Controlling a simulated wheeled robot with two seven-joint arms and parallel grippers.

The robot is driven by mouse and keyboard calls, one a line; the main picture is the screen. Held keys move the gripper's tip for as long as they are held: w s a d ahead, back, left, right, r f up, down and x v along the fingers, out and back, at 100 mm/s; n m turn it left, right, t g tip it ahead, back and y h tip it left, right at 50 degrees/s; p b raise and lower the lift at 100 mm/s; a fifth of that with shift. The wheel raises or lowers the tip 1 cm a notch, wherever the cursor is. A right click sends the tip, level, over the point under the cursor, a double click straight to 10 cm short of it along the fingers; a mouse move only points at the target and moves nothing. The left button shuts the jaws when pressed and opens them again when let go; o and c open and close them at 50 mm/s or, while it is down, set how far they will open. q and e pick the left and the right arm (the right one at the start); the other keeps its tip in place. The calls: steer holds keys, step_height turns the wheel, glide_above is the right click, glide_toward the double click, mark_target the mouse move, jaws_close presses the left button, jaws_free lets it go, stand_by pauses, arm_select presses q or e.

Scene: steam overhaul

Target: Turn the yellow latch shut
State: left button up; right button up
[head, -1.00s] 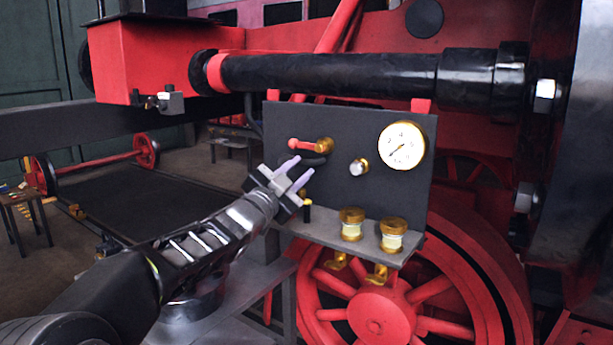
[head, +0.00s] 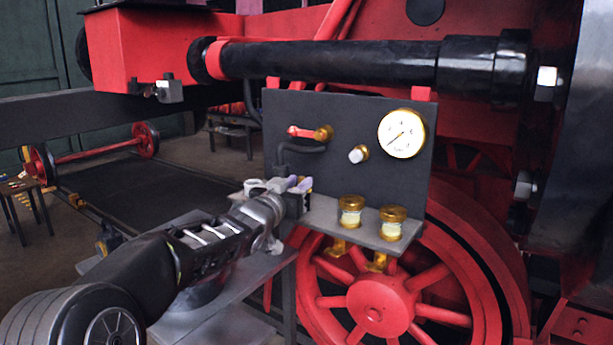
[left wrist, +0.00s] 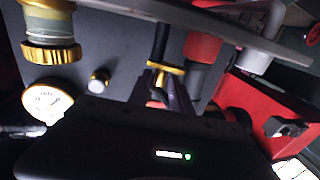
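I cannot pick out with certainty which part is the yellow latch. Two small brass levers (head: 377,262) hang under the shelf below the brass cups. A brass valve (head: 323,132) with a red lever pointing left sits high on the dark panel. My left gripper (head: 299,184) is at the shelf's left end, below that valve. In the left wrist view its fingers (left wrist: 163,86) are apart, close to a brass collar (left wrist: 167,67) on a dark rod; contact cannot be told. The gripper hides that rod in the head view. My right gripper is not in view.
The panel carries a gauge (head: 402,133) and a small knob (head: 358,154). Two brass cups (head: 350,211) stand on the shelf (head: 325,215). A red spoked wheel (head: 440,275) lies below.

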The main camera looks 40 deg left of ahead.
arm_select(q)
steer(key=p+x, duration=0.1)
steer(key=x, duration=0.4)
steer(key=shift+w, duration=0.15)
jaws_close()
